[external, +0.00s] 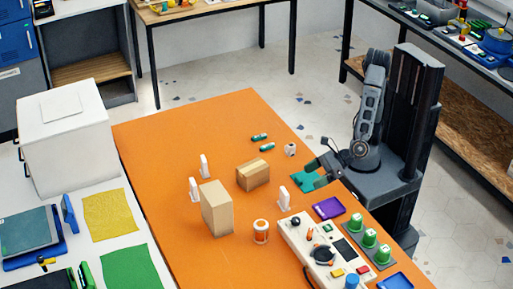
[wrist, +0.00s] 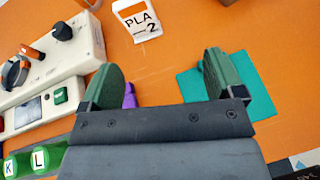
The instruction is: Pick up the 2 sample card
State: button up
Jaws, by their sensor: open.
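The 2 sample card (wrist: 137,20) is a small white card in a stand, marked "PLA 2", on the orange table at the top of the wrist view. It appears to be the white card (external: 284,198) beside the control panel in the external view. My gripper (wrist: 160,78) is open and empty, its two green-padded fingers wide apart. The card lies beyond the fingertips, apart from them. In the external view my gripper (external: 318,172) is low over the table's right edge, right of the card, and its fingers are hard to make out.
A teal mat (wrist: 262,92) lies under the right finger. A purple tray (external: 328,207) and a white control panel (external: 298,234) stand nearby. Two more white cards (external: 204,166) (external: 194,189), cardboard boxes (external: 253,174) (external: 216,209) and a jar (external: 261,231) stand farther left.

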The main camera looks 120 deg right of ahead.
jog(key=shift+w+a+f+n+y+b, duration=0.2)
jog(key=shift+a+f+n, duration=0.15)
jog(key=shift+a+n, duration=0.2)
jog(key=shift+w+a+f+n+y+b, duration=0.1)
jog(key=shift+w+a+f+n+y, duration=0.15)
jog(key=shift+a+n, duration=0.25)
jog(key=b, duration=0.1)
send_near(284, 201)
jog(key=shift+t, duration=0.3)
jog(key=w+d+f, duration=0.2)
jog(key=f, duration=0.1)
jog(key=shift+w+f, duration=0.2)
jog(key=shift+f, duration=0.05)
jog(key=shift+b+x, duration=0.55)
jog(key=shift+x, duration=2.6)
jog(key=shift+r, duration=0.1)
jog(key=shift+c, duration=0.4)
jog(key=c, duration=0.9)
